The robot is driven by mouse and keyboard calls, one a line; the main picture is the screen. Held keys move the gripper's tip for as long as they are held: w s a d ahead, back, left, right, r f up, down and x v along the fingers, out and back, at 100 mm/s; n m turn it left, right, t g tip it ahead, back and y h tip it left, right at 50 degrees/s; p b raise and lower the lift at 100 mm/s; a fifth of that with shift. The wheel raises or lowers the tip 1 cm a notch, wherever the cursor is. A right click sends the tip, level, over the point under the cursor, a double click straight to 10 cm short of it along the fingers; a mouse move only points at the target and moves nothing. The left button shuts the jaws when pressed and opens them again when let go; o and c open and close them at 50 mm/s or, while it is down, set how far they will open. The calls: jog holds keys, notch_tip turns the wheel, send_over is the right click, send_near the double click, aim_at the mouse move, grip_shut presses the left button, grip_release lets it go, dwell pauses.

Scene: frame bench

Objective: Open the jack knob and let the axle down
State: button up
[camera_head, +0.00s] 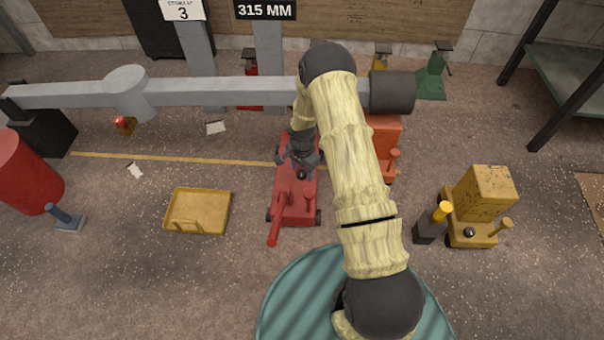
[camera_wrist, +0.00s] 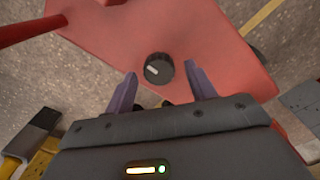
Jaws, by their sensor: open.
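The red floor jack (camera_head: 298,205) stands on the floor under the grey axle (camera_head: 215,91). Its black round knob (camera_wrist: 158,69) with a white mark sits on the red body in the wrist view. The knob also shows in the head view (camera_head: 301,175). My gripper (camera_wrist: 162,84) is open, with its two purple-grey fingers on either side of the space just below the knob in the picture. It holds nothing. In the head view my gripper (camera_head: 301,162) is over the jack. My arm hides part of the axle and of what lies beneath it.
A yellow tray (camera_head: 198,212) lies left of the jack. A yellow machine (camera_head: 485,200) with a knob stands at right, beside a dark block with a yellow top. An orange block (camera_head: 384,140) stands close right of my gripper. A red drum (camera_head: 25,170) is at far left.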

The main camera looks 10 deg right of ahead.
jog(key=shift+f, duration=0.2)
jog(key=c, duration=1)
jog(key=shift+o, duration=0.2)
